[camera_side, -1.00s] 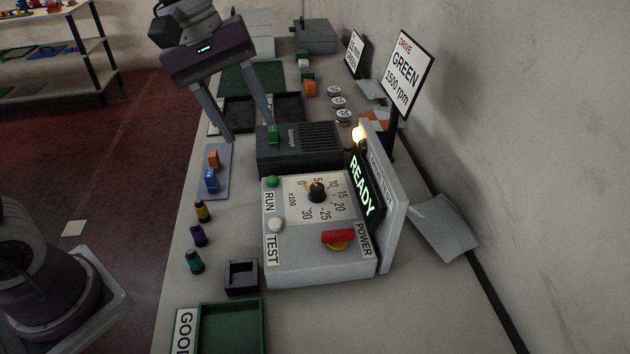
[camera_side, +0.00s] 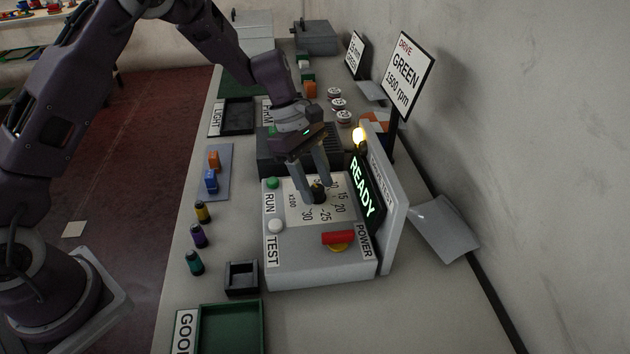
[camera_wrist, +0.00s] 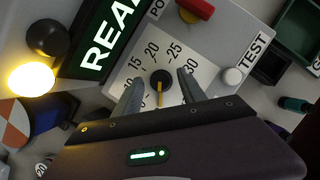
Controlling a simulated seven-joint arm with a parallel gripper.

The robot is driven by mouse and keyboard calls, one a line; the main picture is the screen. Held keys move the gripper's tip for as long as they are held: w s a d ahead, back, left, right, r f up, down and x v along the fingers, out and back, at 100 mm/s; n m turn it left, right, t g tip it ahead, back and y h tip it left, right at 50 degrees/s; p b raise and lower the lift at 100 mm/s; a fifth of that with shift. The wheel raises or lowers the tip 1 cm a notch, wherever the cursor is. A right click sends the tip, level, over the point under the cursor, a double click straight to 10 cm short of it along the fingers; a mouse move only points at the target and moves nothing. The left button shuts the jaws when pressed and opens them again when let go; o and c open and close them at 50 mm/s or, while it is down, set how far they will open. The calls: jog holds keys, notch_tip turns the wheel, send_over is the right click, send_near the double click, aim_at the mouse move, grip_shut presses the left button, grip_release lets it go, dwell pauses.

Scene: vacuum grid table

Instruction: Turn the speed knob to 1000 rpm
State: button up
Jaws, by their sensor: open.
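The speed knob (camera_side: 319,194) is a black round knob on a white dial marked 0 to 30, x100, on the grey drive tester (camera_side: 300,260). In the wrist view the knob (camera_wrist: 160,78) shows a yellow pointer aimed down toward my gripper, away from the visible 15 to 30 marks; the marks at its tip are hidden. My gripper (camera_side: 317,188) is over the dial, pointing down. In the wrist view the gripper's fingers (camera_wrist: 159,80) are open, one on each side of the knob. I cannot tell whether they touch it. The display (camera_side: 363,187) reads READY.
A red POWER switch (camera_side: 338,237), a white TEST button (camera_side: 275,226) and a green RUN button (camera_side: 271,183) sit near the dial. The upright display panel is close on the right. A lit yellow lamp (camera_side: 358,136) stands behind. A sign (camera_side: 404,74) reads GREEN 1500 rpm.

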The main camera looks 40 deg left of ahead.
jog(key=shift+c, duration=0.2)
grip_shut()
jog(key=m+g, duration=0.1)
jog(key=m, duration=0.3)
jog(key=shift+w, duration=0.15)
jog(key=m+g+y, duration=0.1)
jog(key=m, duration=0.2)
jog(key=shift+m+g, duration=0.3)
jog(key=shift+g, duration=0.1)
jog(key=m+g+y, duration=0.1)
jog(key=m, duration=0.3)
jog(key=shift+w+d, duration=0.15)
jog(key=shift+d+m+g+y, duration=0.15)
jog(key=shift+m+y, duration=0.25)
jog(key=shift+m, duration=0.6)
jog(key=shift+a+m+g+y, duration=0.15)
jog(key=shift+m+y, duration=0.25)
jog(key=shift+m, duration=0.6)
jog(key=shift+d, duration=0.1)
